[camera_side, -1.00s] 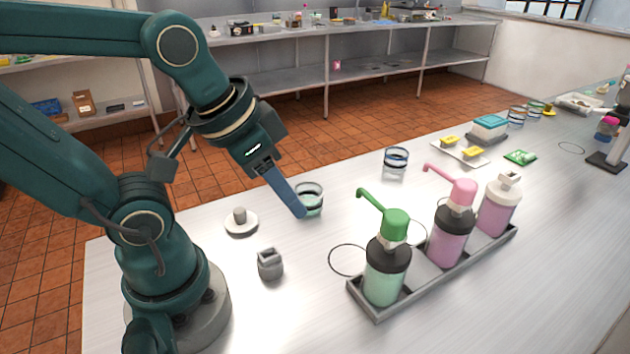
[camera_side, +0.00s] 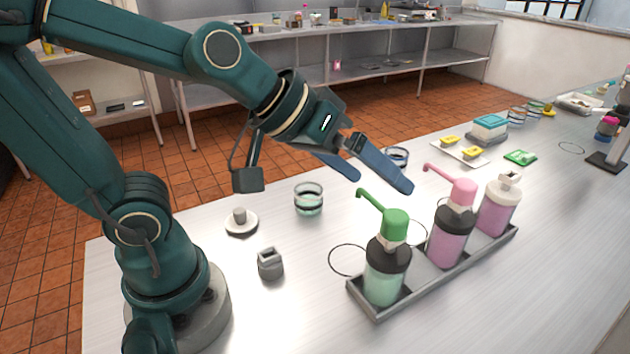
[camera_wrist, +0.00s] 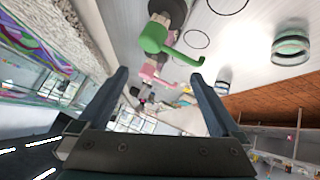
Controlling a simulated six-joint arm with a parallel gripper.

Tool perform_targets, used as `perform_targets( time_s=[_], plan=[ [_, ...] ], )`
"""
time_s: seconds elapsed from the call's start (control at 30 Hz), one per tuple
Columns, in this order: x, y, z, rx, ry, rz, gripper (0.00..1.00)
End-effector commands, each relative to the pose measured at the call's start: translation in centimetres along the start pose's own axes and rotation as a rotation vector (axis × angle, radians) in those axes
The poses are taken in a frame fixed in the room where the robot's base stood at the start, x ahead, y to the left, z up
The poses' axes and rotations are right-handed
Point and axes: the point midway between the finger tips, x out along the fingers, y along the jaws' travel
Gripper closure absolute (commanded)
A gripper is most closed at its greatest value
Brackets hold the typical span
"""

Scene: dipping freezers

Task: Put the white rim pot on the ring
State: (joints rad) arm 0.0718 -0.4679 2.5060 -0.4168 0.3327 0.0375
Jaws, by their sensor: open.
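Two glass pots stand on the bench near my gripper. The farther pot (camera_side: 398,153) is partly hidden behind my gripper and shows small in the wrist view (camera_wrist: 222,82). I cannot tell surely which has the white rim. Thin dark rings lie on the bench: one left of the green pump bottle (camera_side: 346,259), one behind the bottles (camera_side: 418,229). My gripper (camera_side: 382,184) is open and empty, above the bench, apart from both pots.
A grey tray (camera_side: 432,283) holds the green pump bottle (camera_side: 386,278), a pink pump bottle (camera_side: 451,238) and a white-topped bottle (camera_side: 498,207); the spouts stand tall near my gripper. A small grey holder (camera_side: 270,264) and a white knobbed disc (camera_side: 241,226) are left. The front bench is clear.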

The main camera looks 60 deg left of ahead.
Motion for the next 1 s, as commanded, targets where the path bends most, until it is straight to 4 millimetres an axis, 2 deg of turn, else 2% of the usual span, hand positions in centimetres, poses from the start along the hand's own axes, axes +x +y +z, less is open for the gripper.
perform_targets(
  time_s=[0.07, 0.17, 0.27, 0.4, 0.47, 0.6, 0.67, 1.0],
  plan=[
    [1.7, -0.1, -2.2, -0.109, 0.076, -0.002, 0.0],
    [3.5, -1.6, -5.1, -0.249, 0.193, -0.054, 0.0],
    [5.0, -4.7, -7.1, -0.375, 0.311, -0.165, 0.0],
    [5.6, -10.7, -8.1, -0.499, 0.47, -0.406, 0.0],
    [5.2, -13.4, -8.0, -0.527, 0.534, -0.531, 0.0],
    [3.0, -18.6, -6.8, -0.53, 0.66, -0.823, 0.0],
    [2.1, -20.0, -5.9, -0.509, 0.693, -0.94, 0.0],
    [6.4, -20.5, 0.8, -0.414, 0.629, -1.121, 0.0]
  ],
)
